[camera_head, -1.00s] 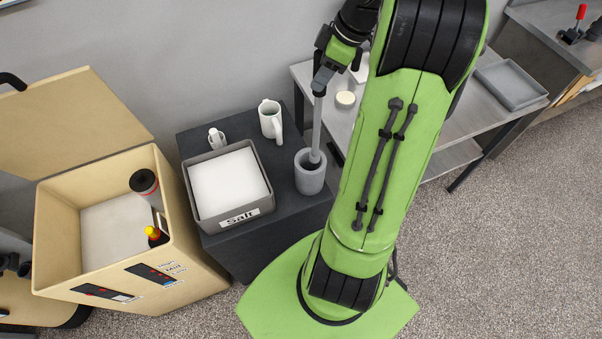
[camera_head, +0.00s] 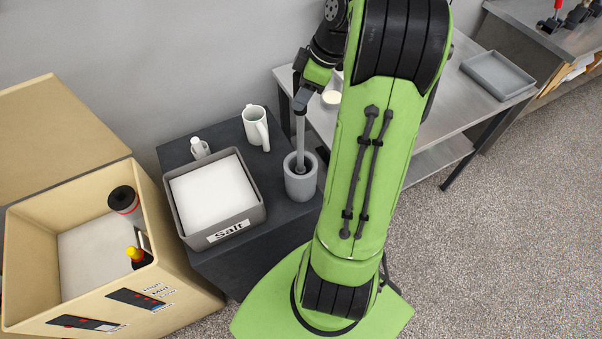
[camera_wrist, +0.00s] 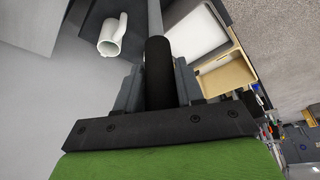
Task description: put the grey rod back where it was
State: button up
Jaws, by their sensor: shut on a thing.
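The grey rod (camera_head: 300,132) stands nearly upright in the head view, with its lower end inside the mouth of a grey cylindrical cup (camera_head: 301,186). The cup's wall hides the rod's tip, so I cannot tell whether it touches the bottom. My gripper (camera_head: 300,108) is shut on the rod's upper part, above the cup. In the wrist view, my gripper (camera_wrist: 157,85) is around a black grip section, and the rod's grey shaft (camera_wrist: 155,18) runs on beyond it.
The cup stands on a dark cabinet beside a grey tray labelled Salt (camera_head: 218,238), a white mug (camera_head: 256,128) and a small white bottle (camera_head: 200,148). An open tan box (camera_head: 180,280) is at left. A metal table (camera_head: 450,112) with a grey tray (camera_head: 498,75) is at right.

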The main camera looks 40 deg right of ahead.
aim_at(300, 134)
notch_tip(300, 134, down, 9)
jog(key=shift+b, duration=0.45)
jog(key=o, duration=1)
jog(key=shift+o, duration=0.2)
jog(key=shift+r, duration=0.1)
